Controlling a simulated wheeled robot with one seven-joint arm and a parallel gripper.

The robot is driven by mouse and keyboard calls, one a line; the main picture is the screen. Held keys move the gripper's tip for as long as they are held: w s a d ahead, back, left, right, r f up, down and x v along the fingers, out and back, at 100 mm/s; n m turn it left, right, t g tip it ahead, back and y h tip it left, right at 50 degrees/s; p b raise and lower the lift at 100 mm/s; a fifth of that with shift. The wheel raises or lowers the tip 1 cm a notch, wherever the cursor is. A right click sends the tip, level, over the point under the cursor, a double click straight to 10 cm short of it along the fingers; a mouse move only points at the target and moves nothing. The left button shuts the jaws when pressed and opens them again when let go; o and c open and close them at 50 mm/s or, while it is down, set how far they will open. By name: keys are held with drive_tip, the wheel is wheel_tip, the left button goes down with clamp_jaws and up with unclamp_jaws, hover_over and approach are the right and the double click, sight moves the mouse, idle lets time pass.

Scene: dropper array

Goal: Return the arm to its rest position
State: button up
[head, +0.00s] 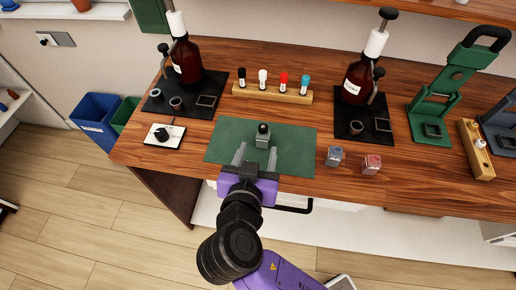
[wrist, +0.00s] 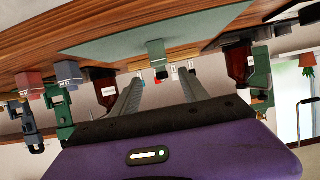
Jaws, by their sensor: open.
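My purple arm reaches up from the bottom of the head view to the front edge of the wooden bench. My gripper (head: 256,152) is open over the front of the green mat (head: 226,140). A small vial with a dark cap (head: 263,135) stands on the mat at or just beyond the fingertips. In the wrist view, which looks upside down, the open fingers (wrist: 158,88) point toward the vial (wrist: 157,55), with a gap between them. I cannot tell whether the fingers touch the vial.
A wooden rack (head: 272,93) with several capped droppers stands behind the mat. Brown bottles stand on black bases at left (head: 187,60) and right (head: 357,80). A blue-grey cube (head: 335,156) and a red cube (head: 372,164) sit right of the mat.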

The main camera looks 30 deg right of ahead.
idle(0.4)
drive_tip(key=shift+w+a+r+n, duration=0.15)
drive_tip(key=shift+w+a+n, duration=0.05)
drive_tip(key=shift+w+n, duration=0.1)
drive_tip(key=w+a+r+n+t+y, duration=0.2)
drive_tip(key=w+a+n+t+y, duration=0.15)
drive_tip(key=a+n, duration=0.2)
drive_tip(key=s+a+f+n+y, duration=0.2)
drive_tip(key=s+a+n+y, duration=0.15)
drive_tip(key=s+y, duration=0.35)
drive_tip(key=s+d+m+h, duration=0.1)
drive_tip(key=s+d, duration=0.6)
drive_tip(key=s, duration=0.5)
drive_tip(key=s+d+m+h, duration=0.1)
drive_tip(key=s+d, duration=0.6)
drive_tip(key=s, duration=0.5)
drive_tip(key=shift+d+r, duration=0.2)
drive_tip(key=shift+d, duration=0.1)
drive_tip(key=shift+h, duration=0.25)
